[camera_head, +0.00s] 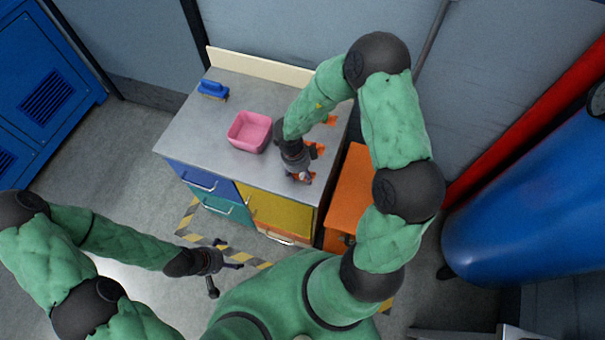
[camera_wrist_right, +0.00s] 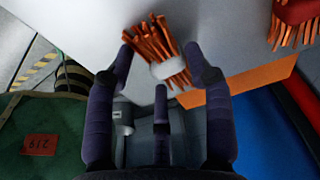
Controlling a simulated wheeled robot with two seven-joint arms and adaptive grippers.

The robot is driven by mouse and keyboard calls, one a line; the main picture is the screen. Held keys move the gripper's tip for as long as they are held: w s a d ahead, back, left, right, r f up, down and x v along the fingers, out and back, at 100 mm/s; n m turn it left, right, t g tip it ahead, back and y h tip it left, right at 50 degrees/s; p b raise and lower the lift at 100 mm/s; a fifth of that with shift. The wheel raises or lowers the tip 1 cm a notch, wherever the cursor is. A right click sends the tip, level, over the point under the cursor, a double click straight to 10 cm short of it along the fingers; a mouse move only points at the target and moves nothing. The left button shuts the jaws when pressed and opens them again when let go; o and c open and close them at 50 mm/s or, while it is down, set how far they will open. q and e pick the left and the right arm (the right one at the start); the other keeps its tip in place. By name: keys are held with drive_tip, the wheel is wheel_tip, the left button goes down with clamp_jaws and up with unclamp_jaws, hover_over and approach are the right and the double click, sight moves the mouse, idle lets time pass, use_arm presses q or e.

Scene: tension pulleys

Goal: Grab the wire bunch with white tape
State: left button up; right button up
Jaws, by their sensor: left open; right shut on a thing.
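The bunch of orange wires with white tape (camera_wrist_right: 168,67) lies between the fingers of my right gripper (camera_wrist_right: 162,62) in the right wrist view. The gripper is shut on it, low over the front right part of the worktop (camera_head: 232,87). In the head view, my right gripper (camera_head: 299,174) is at the cabinet's front edge, with orange wire just visible beside its fingers. My left gripper (camera_head: 227,275) is open and empty, in front of the cabinet and away from the worktop.
Another orange wire bunch, with red tape (camera_wrist_right: 299,11), lies near the right wrist view's upper right corner. A pink bin (camera_head: 249,132) and a blue object (camera_head: 213,89) stand on the worktop. An orange cabinet (camera_head: 351,190) stands to the right. The worktop's left front is clear.

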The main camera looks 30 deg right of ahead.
idle(0.3)
drive_tip(key=shift+r+p, duration=0.75)
drive_tip(key=shift+r, duration=0.15)
use_arm(q)
wheel_tip(320, 180, up, 8)
drive_tip(key=p, duration=0.7)
drive_tip(key=shift+r, duration=0.25)
use_arm(e)
drive_tip(key=w+a+r, duration=0.8)
drive_tip(key=w+r, duration=0.3)
drive_tip(key=shift+w+a, duration=0.15)
drive_tip(key=shift+a, duration=0.05)
drive_tip(key=shift+r, duration=0.1)
